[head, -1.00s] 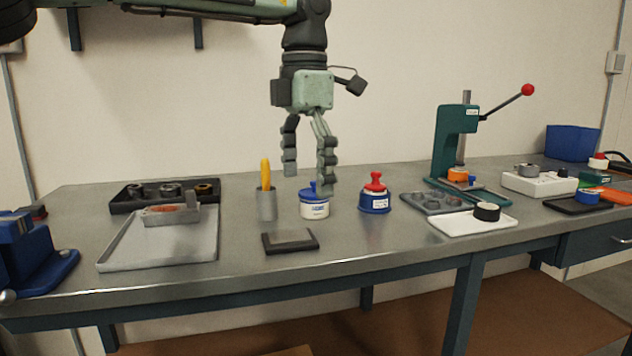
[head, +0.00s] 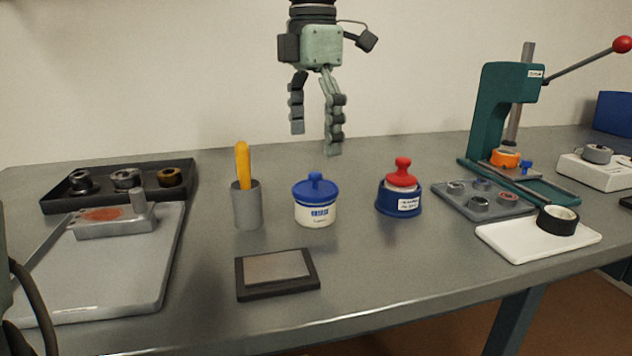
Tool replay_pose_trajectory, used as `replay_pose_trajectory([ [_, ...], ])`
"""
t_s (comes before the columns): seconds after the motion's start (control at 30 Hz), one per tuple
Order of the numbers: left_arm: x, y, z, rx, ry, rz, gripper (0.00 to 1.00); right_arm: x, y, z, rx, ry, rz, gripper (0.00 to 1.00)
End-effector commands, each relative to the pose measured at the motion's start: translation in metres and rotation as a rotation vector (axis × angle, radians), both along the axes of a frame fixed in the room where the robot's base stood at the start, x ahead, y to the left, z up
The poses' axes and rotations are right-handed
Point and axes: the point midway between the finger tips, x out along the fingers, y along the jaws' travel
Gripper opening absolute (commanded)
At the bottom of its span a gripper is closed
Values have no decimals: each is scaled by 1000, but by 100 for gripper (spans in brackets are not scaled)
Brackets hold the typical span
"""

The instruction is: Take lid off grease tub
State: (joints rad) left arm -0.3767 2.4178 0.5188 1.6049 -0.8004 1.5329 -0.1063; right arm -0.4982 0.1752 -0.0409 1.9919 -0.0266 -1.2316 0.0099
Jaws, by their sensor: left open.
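The grease tub (head: 316,216) is a small white pot with a label, standing upright on the grey bench in the middle of the head view. Its blue lid (head: 315,189) with a knob sits on top of it. My left gripper (head: 315,143) hangs fingers-down above and behind the tub, apart from the lid. Its fingers are spread and empty. My right gripper is not in view.
A grey cup with a yellow-handled tool (head: 246,204) stands close left of the tub. A blue pot with a red knob (head: 401,192) stands to its right. A dark framed plate (head: 277,273) lies in front. A green press (head: 508,123) stands farther right.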

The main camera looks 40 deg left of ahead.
Motion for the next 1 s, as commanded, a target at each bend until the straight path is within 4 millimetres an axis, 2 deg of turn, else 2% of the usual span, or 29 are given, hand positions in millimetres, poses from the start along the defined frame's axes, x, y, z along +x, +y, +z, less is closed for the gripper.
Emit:
replay_pose_trajectory([
  [0.33, 2, 2, -39, -2, 5, 0, 95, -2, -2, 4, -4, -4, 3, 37],
  [0.5, 2, 2, -62, -2, 3, 1, 95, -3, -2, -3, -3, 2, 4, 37],
  [0.73, 3, 2, -64, 0, -1, 1, 95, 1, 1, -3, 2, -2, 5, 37],
  [1.0, 3, 2, -64, 0, 0, 1, 62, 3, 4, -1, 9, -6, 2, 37],
])
